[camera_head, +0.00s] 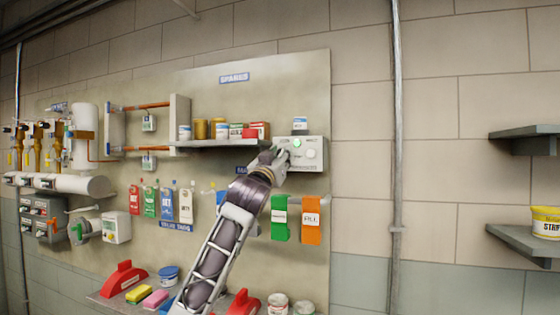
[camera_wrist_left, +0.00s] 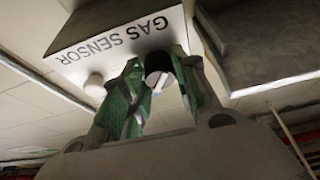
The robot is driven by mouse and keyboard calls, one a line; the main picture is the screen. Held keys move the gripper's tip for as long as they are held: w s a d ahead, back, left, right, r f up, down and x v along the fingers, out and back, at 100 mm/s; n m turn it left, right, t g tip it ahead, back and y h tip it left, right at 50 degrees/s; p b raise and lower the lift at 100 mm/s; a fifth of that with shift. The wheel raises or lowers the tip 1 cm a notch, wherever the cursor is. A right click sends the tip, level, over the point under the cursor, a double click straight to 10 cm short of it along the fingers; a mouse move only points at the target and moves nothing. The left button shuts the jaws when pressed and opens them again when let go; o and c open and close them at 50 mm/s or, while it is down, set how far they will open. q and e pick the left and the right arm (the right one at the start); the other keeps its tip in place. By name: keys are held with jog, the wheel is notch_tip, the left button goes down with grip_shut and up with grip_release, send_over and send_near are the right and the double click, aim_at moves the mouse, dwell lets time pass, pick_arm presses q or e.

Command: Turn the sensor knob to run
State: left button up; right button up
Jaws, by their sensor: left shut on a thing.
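The gas sensor (camera_head: 315,146) is a pale box on the panel, at the right end of the shelf. A small green light shows on its face. In the left wrist view the box (camera_wrist_left: 85,45) appears upside down with the words GAS SENSOR. My left gripper (camera_head: 281,155) is at the left part of its face. The knob's pointer and position marks cannot be read. A second round white part (camera_wrist_left: 95,84) sits beside the fingers. My right gripper is out of view.
The shelf (camera_head: 205,144) with several cans and boxes is just left of the sensor. Green (camera_head: 279,218) and orange (camera_head: 311,220) tags hang below it. A vertical pipe (camera_head: 397,140) runs to the right, with bare wall around it.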

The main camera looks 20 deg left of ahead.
pick_arm(q)
jog(key=n+y, duration=0.1)
jog(key=n, duration=0.2)
jog(key=n+y, duration=0.2)
jog(key=n, duration=0.2)
jog(key=n+g+y, duration=0.1)
jog(key=n+y, duration=0.1)
jog(key=n, duration=0.1)
jog(key=shift+d+r, duration=0.15)
jog(key=o, duration=1)
jog(key=v, duration=1.2)
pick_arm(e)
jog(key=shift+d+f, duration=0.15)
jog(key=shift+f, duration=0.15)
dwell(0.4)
